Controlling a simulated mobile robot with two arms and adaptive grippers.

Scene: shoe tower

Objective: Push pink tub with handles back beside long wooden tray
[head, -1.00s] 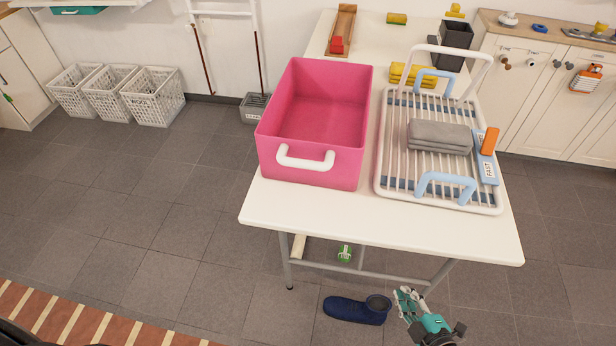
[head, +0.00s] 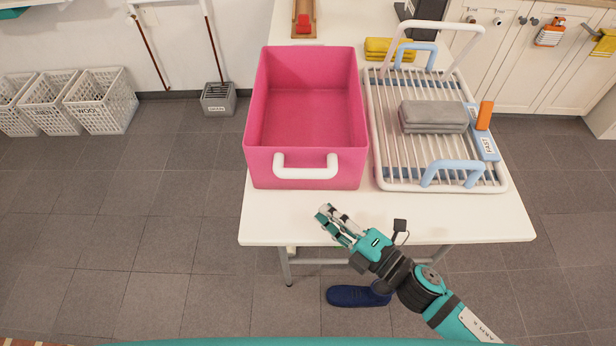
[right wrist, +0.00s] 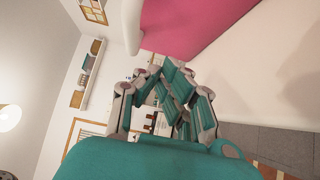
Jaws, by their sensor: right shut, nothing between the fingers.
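The pink tub (head: 262,160) stands on the white table, its white near handle (head: 306,172) facing me. The long wooden tray (head: 292,28) lies behind the tub, cut off by the top edge of the head view. My right gripper (head: 331,213) is shut and empty, just in front of the tub's near side, apart from it in the head view. In the right wrist view, the shut fingers (right wrist: 168,78) point toward the tub (right wrist: 205,25) and the white handle (right wrist: 131,25). My left gripper is not in view.
A white rack (head: 378,150) with blue handles stands close to the tub's right, carrying folded grey cloth (head: 433,118). Yellow cloth (head: 388,47) lies behind it. The table's front strip (head: 470,225) is clear. A blue shoe (head: 350,297) is on the floor.

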